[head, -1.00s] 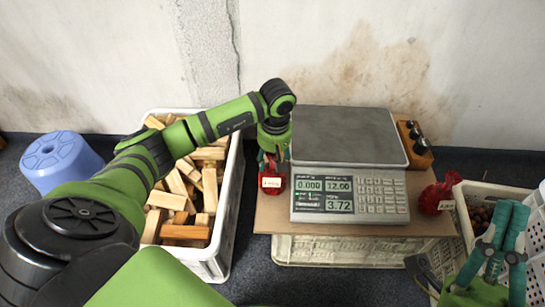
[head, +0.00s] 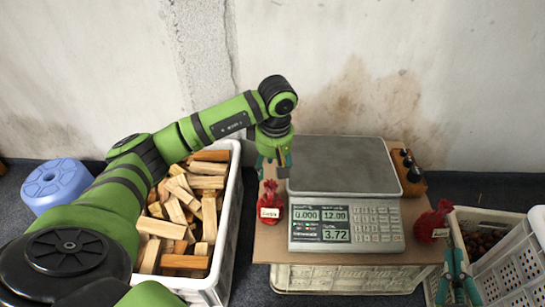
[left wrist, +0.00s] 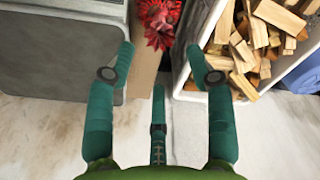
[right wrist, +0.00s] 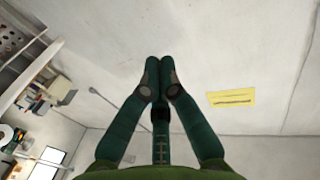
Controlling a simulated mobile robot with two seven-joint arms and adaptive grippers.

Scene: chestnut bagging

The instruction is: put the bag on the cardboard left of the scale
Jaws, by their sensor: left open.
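A red net bag (head: 270,203) with a white label stands on the cardboard (head: 272,242), just left of the scale (head: 345,165). My left gripper (head: 274,172) is open and empty just above the bag. In the left wrist view, the bag (left wrist: 161,22) shows at the top, beyond the spread fingers (left wrist: 162,75). My right gripper (head: 457,270) is at the lower right in the head view. The right wrist view shows its fingertips (right wrist: 160,78) together with nothing between them.
A second red bag (head: 433,222) stands right of the scale. A white crate of wood blocks (head: 234,205) is at the left, with a blue stool (head: 55,185) beyond. A dark-knobbed wooden block (head: 408,175) sits right of the scale. A crate with chestnuts (head: 468,222) is at the right.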

